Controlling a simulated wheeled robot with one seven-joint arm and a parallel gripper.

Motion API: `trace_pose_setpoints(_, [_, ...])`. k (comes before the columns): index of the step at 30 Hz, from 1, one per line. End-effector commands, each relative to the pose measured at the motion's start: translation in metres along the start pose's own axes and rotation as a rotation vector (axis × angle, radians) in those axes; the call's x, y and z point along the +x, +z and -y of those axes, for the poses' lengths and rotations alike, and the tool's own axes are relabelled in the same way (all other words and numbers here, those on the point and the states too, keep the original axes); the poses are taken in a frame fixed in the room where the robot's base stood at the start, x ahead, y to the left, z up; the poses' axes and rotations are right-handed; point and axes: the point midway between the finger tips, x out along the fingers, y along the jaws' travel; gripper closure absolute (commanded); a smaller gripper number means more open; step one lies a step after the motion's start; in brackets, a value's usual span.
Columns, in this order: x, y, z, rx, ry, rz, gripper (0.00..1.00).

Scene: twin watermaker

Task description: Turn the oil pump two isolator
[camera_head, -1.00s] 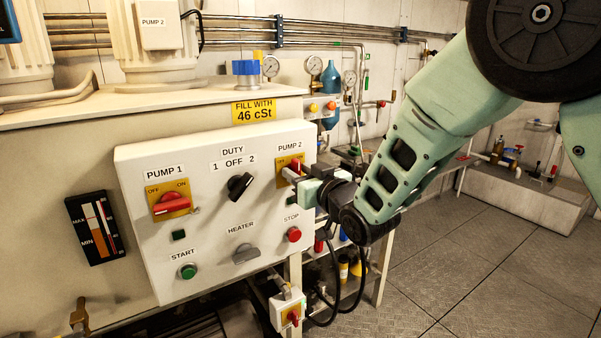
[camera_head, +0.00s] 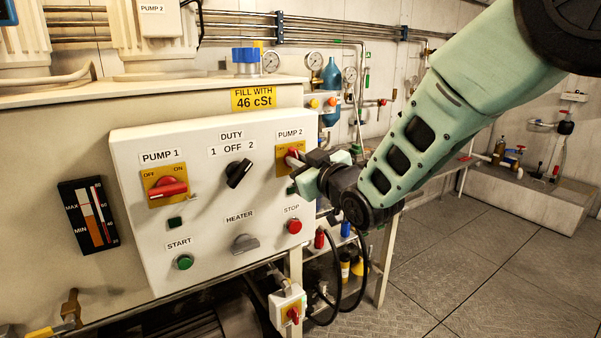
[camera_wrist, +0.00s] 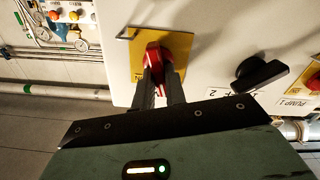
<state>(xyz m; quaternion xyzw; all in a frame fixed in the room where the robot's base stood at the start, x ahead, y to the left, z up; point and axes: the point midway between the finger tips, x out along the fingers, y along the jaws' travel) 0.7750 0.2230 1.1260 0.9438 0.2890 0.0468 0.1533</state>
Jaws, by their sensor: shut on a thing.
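The PUMP 2 isolator is a red handle on a yellow plate (camera_head: 282,164), at the upper right of the white control panel (camera_head: 205,210) in the head view. My gripper (camera_head: 292,158) reaches it from the right and hides much of it. In the wrist view the red handle (camera_wrist: 153,55) sits between the two dark fingers of my gripper (camera_wrist: 160,75), which are shut on it. The yellow plate (camera_wrist: 180,47) shows around the handle. The handle's exact angle is hard to tell in the head view.
The panel also holds the PUMP 1 isolator (camera_head: 167,188), the black DUTY switch (camera_head: 239,173), the grey HEATER knob (camera_head: 245,243), the green START button (camera_head: 184,262) and the red STOP button (camera_head: 294,226). STOP lies just below my gripper. Open floor (camera_head: 440,255) lies to the right.

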Motion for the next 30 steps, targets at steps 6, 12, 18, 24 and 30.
trace_pose_setpoints(6, [-0.0003, 0.0048, 0.0037, -0.205, 0.001, -0.004, 1.0])
trace_pose_setpoints(12, [-0.0002, 0.0052, 0.0053, -0.395, 0.001, -0.003, 1.0])
trace_pose_setpoints(18, [-0.0003, 0.0064, 0.0066, -0.584, 0.001, -0.001, 1.0])
trace_pose_setpoints(24, [-0.0001, 0.0069, 0.0081, -0.774, 0.001, -0.002, 1.0])
trace_pose_setpoints(30, [-0.0002, 0.0078, 0.0089, -0.953, 0.0, -0.001, 1.0])
